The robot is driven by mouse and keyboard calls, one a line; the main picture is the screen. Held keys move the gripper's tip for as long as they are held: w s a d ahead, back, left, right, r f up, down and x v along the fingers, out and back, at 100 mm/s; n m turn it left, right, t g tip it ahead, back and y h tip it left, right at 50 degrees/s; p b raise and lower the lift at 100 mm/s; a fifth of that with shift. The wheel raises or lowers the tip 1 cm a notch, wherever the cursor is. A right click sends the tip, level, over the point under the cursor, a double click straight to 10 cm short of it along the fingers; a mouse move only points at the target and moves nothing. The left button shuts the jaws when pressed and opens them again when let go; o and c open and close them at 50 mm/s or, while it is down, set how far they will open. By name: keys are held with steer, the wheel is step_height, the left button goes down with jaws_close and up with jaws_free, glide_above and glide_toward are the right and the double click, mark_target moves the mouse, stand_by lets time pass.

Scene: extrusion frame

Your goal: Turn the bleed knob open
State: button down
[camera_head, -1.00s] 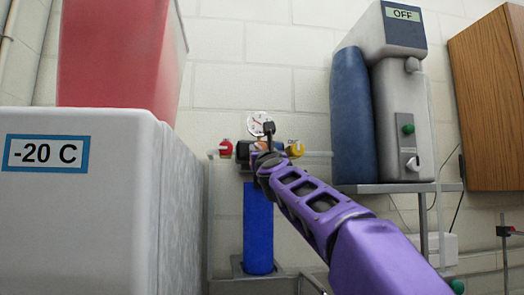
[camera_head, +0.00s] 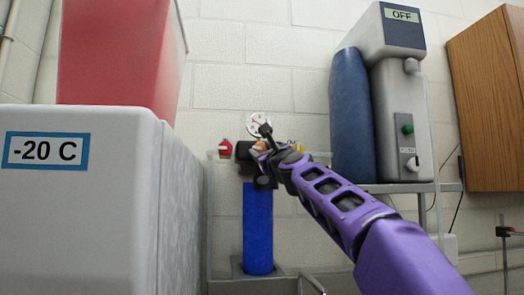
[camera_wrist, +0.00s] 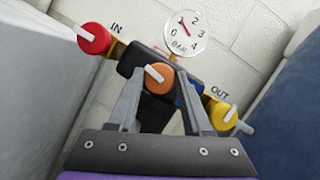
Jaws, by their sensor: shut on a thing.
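The orange knob (camera_wrist: 159,80) with a white pointer bar sits at the middle of a black valve body, between the IN and OUT valves; I take it as the bleed knob. Its pointer slants toward the upper left in the wrist view. My gripper (camera_wrist: 160,84) is shut on the orange knob, one finger on each side of it. In the head view my gripper (camera_head: 262,150) is at the valve body above a blue cylinder (camera_head: 258,228), and hides much of the valve body.
A red IN knob (camera_wrist: 94,39) is on the left and a yellow OUT knob (camera_wrist: 223,116) on the right. A round gauge (camera_wrist: 183,36) is above. A white -20 C cabinet (camera_head: 75,200) stands left; a blue column (camera_head: 352,115) stands right.

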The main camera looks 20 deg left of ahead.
steer(key=shift+r+n+g+y, duration=0.1)
steer(key=shift+n+g+y, duration=0.45)
steer(key=shift+n, duration=0.95)
steer(key=shift+c, duration=1.7)
jaws_free()
steer(key=shift+s+d+f, duration=0.15)
steer(key=shift+d+f, duration=0.1)
steer(key=b+v, duration=1.1)
steer(key=v, duration=0.5)
steer(key=shift+s+d+r, duration=0.2)
steer(key=shift+s+d, duration=0.1)
steer(key=shift+s, duration=0.1)
